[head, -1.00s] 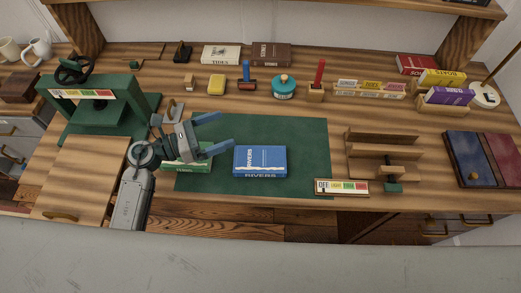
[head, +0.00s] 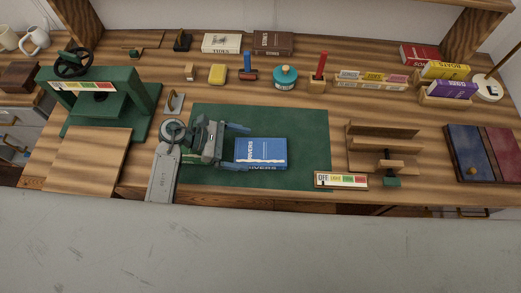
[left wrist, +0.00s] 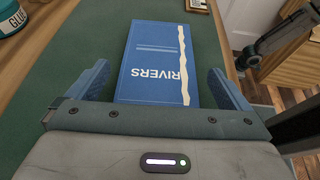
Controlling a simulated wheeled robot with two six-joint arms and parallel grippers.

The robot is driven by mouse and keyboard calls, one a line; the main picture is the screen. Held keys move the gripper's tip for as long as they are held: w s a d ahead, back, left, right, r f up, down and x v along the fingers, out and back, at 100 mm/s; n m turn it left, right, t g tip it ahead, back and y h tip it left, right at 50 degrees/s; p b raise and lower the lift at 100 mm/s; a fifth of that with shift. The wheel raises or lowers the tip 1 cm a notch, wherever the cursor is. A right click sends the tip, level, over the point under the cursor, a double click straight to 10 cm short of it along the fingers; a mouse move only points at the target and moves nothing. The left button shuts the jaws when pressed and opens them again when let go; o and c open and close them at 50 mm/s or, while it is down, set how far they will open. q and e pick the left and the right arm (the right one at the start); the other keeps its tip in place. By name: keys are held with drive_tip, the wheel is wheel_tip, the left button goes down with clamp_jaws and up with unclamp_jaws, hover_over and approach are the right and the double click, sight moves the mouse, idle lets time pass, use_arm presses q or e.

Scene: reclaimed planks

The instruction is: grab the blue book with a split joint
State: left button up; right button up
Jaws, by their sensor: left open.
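The blue book (head: 262,152) lies flat on the green mat (head: 305,177), its cover marked RIVERS. In the left wrist view, the blue book (left wrist: 155,45) has a pale ragged strip down its right side. My left gripper (head: 240,148) is open and low at the book's left end. In the left wrist view, the fingers of my left gripper (left wrist: 160,78) stand on either side of the book's near end, with a gap on each side. A dark jointed part at that view's upper right looks like my right arm; its jaws are not clear.
A label stand (head: 341,180) is on the mat's front right corner. A stepped wooden rack (head: 383,135) stands to the right. A green press (head: 98,98) is at the left. A glue pot (head: 285,78) and stamps stand behind the mat. The mat behind the book is clear.

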sight(261, 151)
use_arm(q)
drive_tip(key=p+x, duration=0.1)
drive_tip(key=x, duration=0.2)
drive_tip(key=shift+d+p, duration=0.35)
drive_tip(key=shift+p, duration=0.05)
drive_tip(key=shift+d+f, duration=0.3)
drive_tip(key=shift+d, duration=0.05)
drive_tip(key=shift+a, duration=0.1)
drive_tip(key=shift+c, duration=0.2)
drive_tip(key=c, duration=0.9)
drive_tip(key=shift+r, duration=0.15)
